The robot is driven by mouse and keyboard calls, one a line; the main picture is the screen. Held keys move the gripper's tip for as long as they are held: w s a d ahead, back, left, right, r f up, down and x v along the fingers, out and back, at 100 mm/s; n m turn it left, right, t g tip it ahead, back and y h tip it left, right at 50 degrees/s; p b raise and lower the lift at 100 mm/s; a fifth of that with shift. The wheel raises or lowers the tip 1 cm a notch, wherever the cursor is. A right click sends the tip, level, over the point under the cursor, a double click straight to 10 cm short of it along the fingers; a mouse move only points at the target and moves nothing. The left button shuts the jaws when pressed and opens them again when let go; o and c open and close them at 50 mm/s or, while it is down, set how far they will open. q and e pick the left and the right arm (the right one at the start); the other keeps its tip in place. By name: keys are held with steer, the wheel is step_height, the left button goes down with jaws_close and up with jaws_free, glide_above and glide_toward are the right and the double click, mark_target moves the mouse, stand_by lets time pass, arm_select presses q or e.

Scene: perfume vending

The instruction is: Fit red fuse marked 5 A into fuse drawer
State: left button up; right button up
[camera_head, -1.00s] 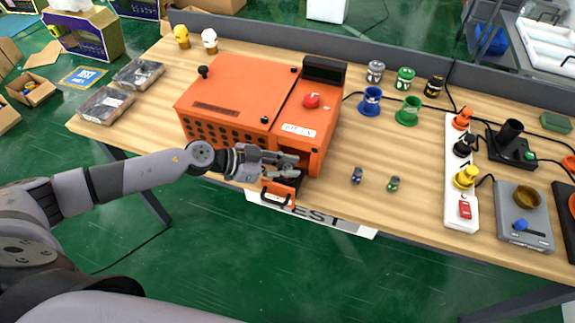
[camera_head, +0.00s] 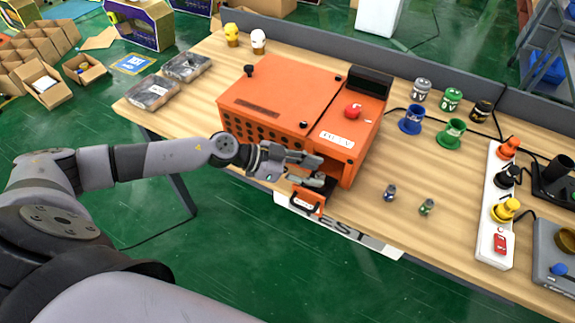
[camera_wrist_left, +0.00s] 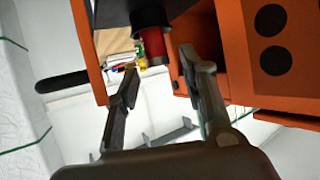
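The orange machine (camera_head: 290,100) stands on the table with its small fuse drawer (camera_head: 307,201) pulled out at the front. My left gripper (camera_head: 322,171) is just above the drawer. In the left wrist view my left gripper (camera_wrist_left: 160,65) is open, with gaps beside a red fuse (camera_wrist_left: 153,45) that has a dark end. The fuse is at the tips, between the drawer front (camera_wrist_left: 88,50) and the machine body. I cannot tell how deep it sits, and its marking is not readable. The head view does not show the fuse clearly. My right gripper is not in view.
A blue fuse (camera_head: 389,191) and a green fuse (camera_head: 426,207) stand on the table right of the machine. A white power strip (camera_head: 495,210) with plugs lies further right. Blue and green cups (camera_head: 411,120) stand behind. Table is clear between.

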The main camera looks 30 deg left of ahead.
arm_select(q)
steer(key=b+v, duration=0.2)
steer(key=v, duration=0.7)
steer(key=shift+b, duration=0.3)
steer(key=shift+s+a, duration=0.1)
steer(key=shift+a, duration=0.1)
